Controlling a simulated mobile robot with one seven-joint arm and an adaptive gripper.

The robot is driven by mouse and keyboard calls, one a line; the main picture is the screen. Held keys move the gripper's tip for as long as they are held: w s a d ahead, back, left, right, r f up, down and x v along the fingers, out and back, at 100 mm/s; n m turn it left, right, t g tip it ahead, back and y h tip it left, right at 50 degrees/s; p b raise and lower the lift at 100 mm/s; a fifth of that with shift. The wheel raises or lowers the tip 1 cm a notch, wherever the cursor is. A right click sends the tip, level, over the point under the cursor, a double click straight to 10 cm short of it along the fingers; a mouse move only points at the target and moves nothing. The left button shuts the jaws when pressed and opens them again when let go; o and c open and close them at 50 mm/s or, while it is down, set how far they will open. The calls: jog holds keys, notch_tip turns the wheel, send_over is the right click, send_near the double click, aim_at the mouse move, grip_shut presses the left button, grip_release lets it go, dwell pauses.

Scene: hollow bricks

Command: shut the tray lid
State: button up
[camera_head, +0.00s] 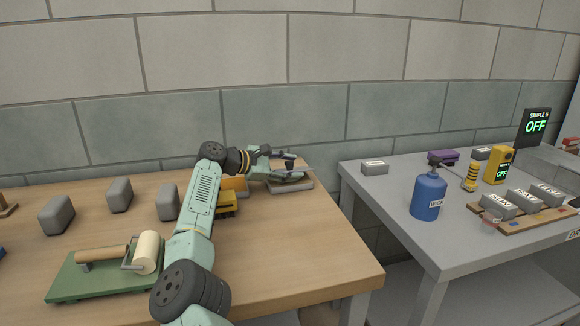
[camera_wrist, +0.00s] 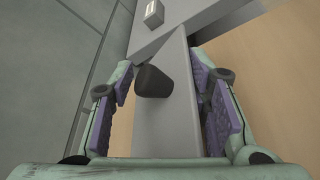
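A flat grey tray (camera_head: 294,186) lies at the right end of the wooden table, partly covered by my gripper (camera_head: 287,164). In the wrist view a long pale grey surface, seemingly its lid (camera_wrist: 172,125), runs between my fingers, with a dark knob (camera_wrist: 153,81) on it. My gripper (camera_wrist: 163,68) is open, its purple-padded fingers on either side of the knob with visible gaps. I cannot tell how far the lid is open.
A block wall stands behind.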

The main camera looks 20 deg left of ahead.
notch_tip(320, 180, up, 10)
dwell(0.5)
dwell(0.3)
